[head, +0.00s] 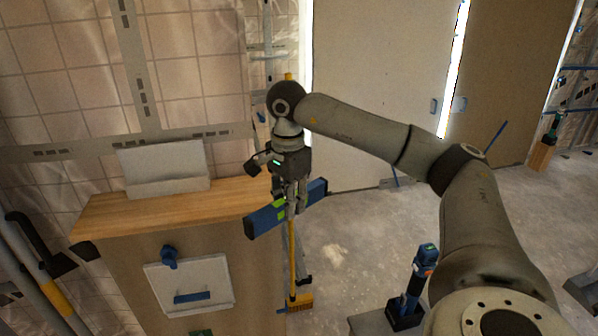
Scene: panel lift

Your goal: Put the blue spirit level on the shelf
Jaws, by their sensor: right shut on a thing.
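The blue spirit level (264,223) is a long blue bar with green patches and dark ends. My right gripper (291,207) points down and is shut on it near its middle. The level is held in the air, slanting up to the right, just off the right end of a wooden top (235,196). This top is the only shelf-like surface I can make out; it sits on a tan cabinet. The level's left end overlaps the cabinet's front right edge in the picture; I cannot tell whether they touch. My left gripper is not in view.
A pale open box (165,170) stands on the wooden top's back left; its right part is bare. A yellow-handled broom (298,302) stands below the level. A blue cordless tool (412,285) stands on the right. Striped poles (35,280) lean at lower left.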

